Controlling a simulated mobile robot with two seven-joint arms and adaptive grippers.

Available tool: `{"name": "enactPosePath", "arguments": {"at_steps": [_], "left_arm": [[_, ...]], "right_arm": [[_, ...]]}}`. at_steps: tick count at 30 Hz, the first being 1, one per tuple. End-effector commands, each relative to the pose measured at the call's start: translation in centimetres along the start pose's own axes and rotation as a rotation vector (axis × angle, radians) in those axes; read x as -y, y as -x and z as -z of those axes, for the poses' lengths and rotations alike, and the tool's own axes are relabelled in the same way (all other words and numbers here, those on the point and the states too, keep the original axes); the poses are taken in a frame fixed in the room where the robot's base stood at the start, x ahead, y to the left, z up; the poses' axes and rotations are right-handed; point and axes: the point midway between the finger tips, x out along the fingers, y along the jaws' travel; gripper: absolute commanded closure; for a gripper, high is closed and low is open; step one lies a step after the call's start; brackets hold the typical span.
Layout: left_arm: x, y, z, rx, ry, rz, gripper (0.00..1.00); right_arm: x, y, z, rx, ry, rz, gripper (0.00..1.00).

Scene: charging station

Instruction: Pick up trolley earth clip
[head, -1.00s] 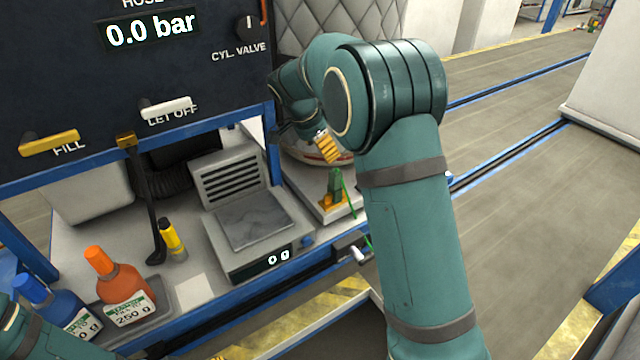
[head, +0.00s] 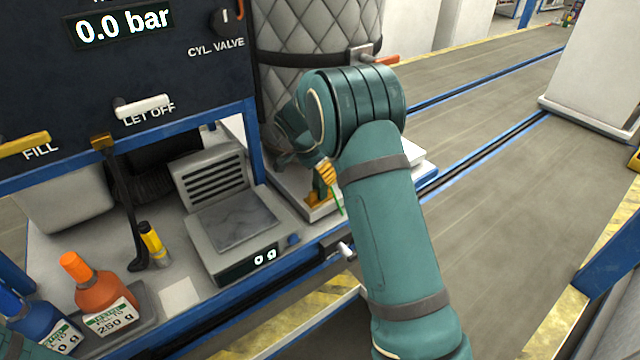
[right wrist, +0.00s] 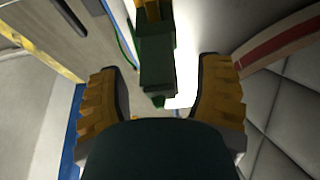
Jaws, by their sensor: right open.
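The trolley earth clip (head: 318,191) is a small dark green clip with a yellow-orange part at its base, upright on the pale trolley deck, with a thin green wire beside it. My right gripper (head: 327,172) is at the clip's top, partly hidden by my own arm. In the right wrist view the green clip (right wrist: 157,55) stands between the two yellow ribbed fingers of the open gripper (right wrist: 160,88), with gaps visible on both sides. My left gripper is out of view; only a bit of its arm shows at the lower left.
A quilted grey cylinder (head: 305,45) with a dark strap stands behind the clip. A scale (head: 235,225) reading 0 g, an orange bottle (head: 100,290), a blue bottle (head: 35,320) and a yellow-black tube (head: 153,243) are left. A blue-framed panel (head: 130,70) rises above them.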

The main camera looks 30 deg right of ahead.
Motion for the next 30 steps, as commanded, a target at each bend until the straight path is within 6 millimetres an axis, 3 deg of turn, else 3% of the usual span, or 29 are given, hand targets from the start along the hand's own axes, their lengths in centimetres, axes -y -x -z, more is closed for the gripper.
{"name": "enactPosePath", "arguments": {"at_steps": [3, 10, 11, 16, 30], "left_arm": [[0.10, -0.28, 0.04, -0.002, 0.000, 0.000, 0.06], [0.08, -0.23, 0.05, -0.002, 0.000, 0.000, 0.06], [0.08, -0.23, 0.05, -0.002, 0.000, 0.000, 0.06], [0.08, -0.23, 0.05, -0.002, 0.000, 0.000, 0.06], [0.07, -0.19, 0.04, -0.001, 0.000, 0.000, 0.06]], "right_arm": [[-0.02, -1.38, -0.06, 0.001, 0.000, -0.001, 0.33], [0.03, -1.44, -0.05, 0.001, 0.000, 0.001, 0.33], [0.03, -1.44, -0.05, 0.001, 0.000, 0.001, 0.39], [0.02, -1.43, -0.05, 0.001, 0.000, 0.001, 0.98], [0.00, -1.29, 0.02, 0.001, 0.000, 0.000, 1.00]]}}
